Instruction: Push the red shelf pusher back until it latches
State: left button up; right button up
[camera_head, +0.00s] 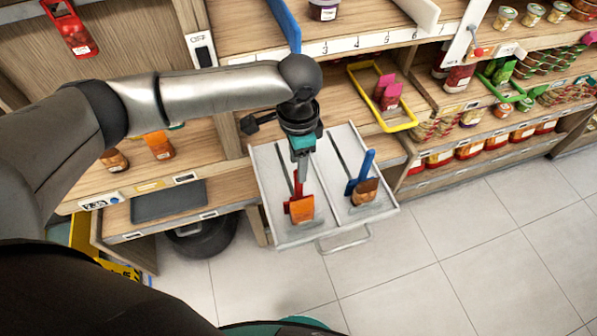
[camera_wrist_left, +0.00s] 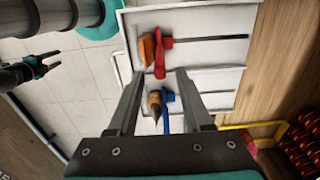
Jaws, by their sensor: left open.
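The red shelf pusher (camera_head: 298,188) stands in the left lane of a pulled-out white tray (camera_head: 268,170), behind an orange packet (camera_head: 303,208). In the left wrist view the red pusher (camera_wrist_left: 160,52) lies just beyond my fingertips. My left gripper (camera_head: 301,165) is open and empty, pointing down over the tray; its two fingers (camera_wrist_left: 158,74) are apart. From the head it overlaps the area just behind the red pusher; contact cannot be told. A dark gripper, apparently my right (camera_wrist_left: 42,68), is small at the left wrist view's left edge.
A blue pusher (camera_head: 361,172) with a brown packet (camera_head: 366,192) stands in the right lane. A yellow-framed bin (camera_head: 402,125) is on the shelf to the right. Stocked shelves surround the tray. Tiled floor (camera_head: 450,240) in front is clear.

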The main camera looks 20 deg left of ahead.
aim_at(297, 187)
pick_arm(q)
jog(key=shift+f, duration=2.2)
jog(key=shift+c, duration=0.2)
grip_shut()
